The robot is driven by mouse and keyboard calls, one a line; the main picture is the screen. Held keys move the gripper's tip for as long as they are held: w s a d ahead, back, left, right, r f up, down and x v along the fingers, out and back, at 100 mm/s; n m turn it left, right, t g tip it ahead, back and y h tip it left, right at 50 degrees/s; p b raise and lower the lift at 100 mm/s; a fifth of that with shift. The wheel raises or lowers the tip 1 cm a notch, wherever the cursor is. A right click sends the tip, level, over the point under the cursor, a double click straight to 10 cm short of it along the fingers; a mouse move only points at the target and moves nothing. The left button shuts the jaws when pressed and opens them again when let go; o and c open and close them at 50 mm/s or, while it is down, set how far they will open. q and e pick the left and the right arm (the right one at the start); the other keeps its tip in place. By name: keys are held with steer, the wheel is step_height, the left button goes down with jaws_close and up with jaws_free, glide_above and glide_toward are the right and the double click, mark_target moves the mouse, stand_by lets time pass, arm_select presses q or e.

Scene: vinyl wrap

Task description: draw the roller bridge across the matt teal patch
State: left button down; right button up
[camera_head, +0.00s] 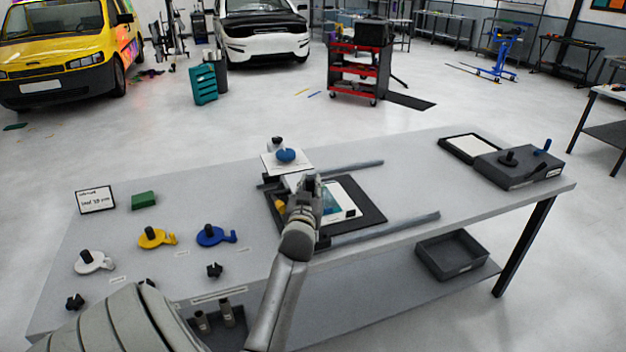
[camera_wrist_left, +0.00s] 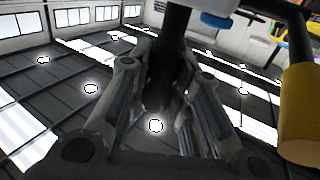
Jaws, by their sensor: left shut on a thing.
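The roller bridge (camera_head: 283,163) stands at the left end of two grey rails, with a white plate, a blue knob (camera_head: 286,156) and a yellow part (camera_head: 279,203). My left gripper (camera_head: 311,184) is over the bridge and shut on its dark post; the arm hides much of the bridge. In the left wrist view the fingers close around the dark post (camera_wrist_left: 178,50), with a blue part above and a yellow cylinder (camera_wrist_left: 300,115) at right. A teal patch (camera_head: 327,203) shows on a white-edged card (camera_head: 345,206), just right of the gripper. My right gripper is out of view.
The far rail (camera_head: 350,167) and near rail (camera_head: 390,228) run right past a black mat (camera_head: 370,213). White, yellow and blue handled discs, a green block (camera_head: 144,200) and a sign (camera_head: 96,200) lie left. A dark box (camera_head: 518,168) stands far right.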

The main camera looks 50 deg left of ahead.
arm_select(q)
steer(key=shift+s+a, duration=0.1)
steer(key=c, duration=1.7)
jaws_free()
steer(key=o, duration=0.4)
steer(key=shift+s+a, duration=0.1)
steer(key=shift+s, duration=0.1)
steer(key=shift+s+d+f, duration=0.1)
steer(key=shift+s+d, duration=0.05)
steer(key=shift+d, duration=0.15)
steer(key=v, duration=1.1)
steer(key=shift+s+d, duration=0.1)
steer(key=shift+s, duration=0.1)
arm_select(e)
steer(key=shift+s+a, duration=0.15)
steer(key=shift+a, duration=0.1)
